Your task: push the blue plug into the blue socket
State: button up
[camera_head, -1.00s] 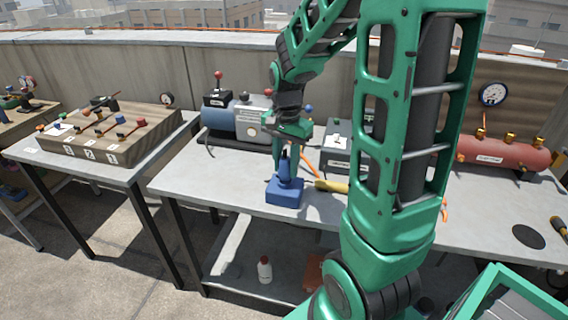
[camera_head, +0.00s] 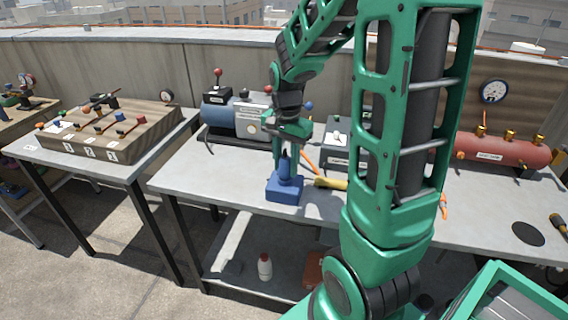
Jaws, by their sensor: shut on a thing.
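The blue plug (camera_head: 284,168) stands upright at the blue socket (camera_head: 284,190), a block on the front edge of the middle table. From this view I cannot tell how deep the plug sits in the socket. My gripper (camera_head: 285,147) is directly above the socket, pointing down, shut on the upper part of the plug. The fingers partly hide the plug's top.
A grey-blue pump (camera_head: 219,113) stands behind, left of my gripper. A grey box (camera_head: 337,148) and a yellow-handled tool (camera_head: 329,183) are to the right. A red tank (camera_head: 500,153) is farther right. The table (camera_head: 222,185) left of the socket is clear.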

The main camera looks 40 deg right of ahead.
aim_at(286, 159)
jog(key=shift+f, duration=0.6)
dwell(0.7)
jog(key=o, duration=1.2)
jog(key=shift+c, duration=0.2)
jog(key=shift+r, duration=0.1)
notch_tip(286, 159, up, 11)
jog(key=shift+f, duration=0.2)
jog(key=s+f+n, duration=0.1)
jog(key=s+n, duration=0.2)
jog(key=s, duration=0.7)
jog(key=s+f+n, duration=0.2)
jog(key=s+n, duration=0.2)
jog(key=s, duration=0.6)
jog(key=shift+s+a+f+n, duration=0.25)
jog(key=shift+s+f+n, duration=0.05)
jog(key=shift+s, duration=0.1)
